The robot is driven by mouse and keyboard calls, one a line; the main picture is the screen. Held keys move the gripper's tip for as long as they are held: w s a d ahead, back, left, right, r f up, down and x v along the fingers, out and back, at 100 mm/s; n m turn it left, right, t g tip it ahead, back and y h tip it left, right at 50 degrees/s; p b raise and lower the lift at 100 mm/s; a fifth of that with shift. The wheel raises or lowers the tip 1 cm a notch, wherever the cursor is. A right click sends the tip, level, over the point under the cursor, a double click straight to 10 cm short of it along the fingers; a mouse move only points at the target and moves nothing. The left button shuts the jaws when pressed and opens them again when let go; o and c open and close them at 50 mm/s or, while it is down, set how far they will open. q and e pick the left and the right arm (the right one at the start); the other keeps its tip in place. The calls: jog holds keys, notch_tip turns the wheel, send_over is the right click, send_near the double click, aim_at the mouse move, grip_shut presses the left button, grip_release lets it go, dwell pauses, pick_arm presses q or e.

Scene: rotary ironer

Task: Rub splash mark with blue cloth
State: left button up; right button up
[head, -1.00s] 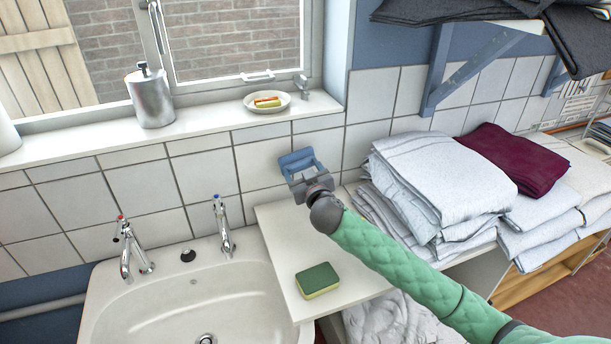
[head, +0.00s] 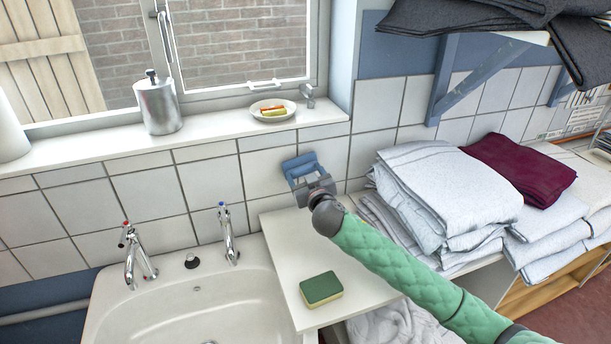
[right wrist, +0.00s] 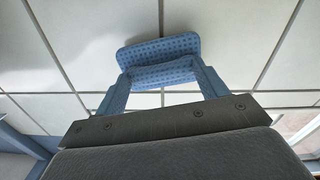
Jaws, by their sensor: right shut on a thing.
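The blue cloth (head: 300,163) is in my right gripper (head: 308,178), up against or very close to the white wall tiles just above the white worktop. The right wrist view shows the folded cloth (right wrist: 158,48), blue with darker dots, between the two fingers (right wrist: 162,92), its far face toward the tiles. I cannot tell whether it touches them. No splash mark shows; the cloth and gripper hide the tiles behind them. My left gripper is not in view.
A green and yellow sponge (head: 321,289) lies on the worktop (head: 275,236). Left is a basin (head: 180,300) with two taps. Folded white towels (head: 445,190) are stacked close on the right. A sill (head: 210,139) with a soap dish (head: 272,110) and metal dispenser (head: 158,103) runs above.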

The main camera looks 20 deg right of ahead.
jog(key=shift+w, duration=0.5)
jog(key=shift+w, duration=0.55)
dwell(0.4)
jog(key=shift+d, duration=1.9)
jog(key=shift+w, duration=0.1)
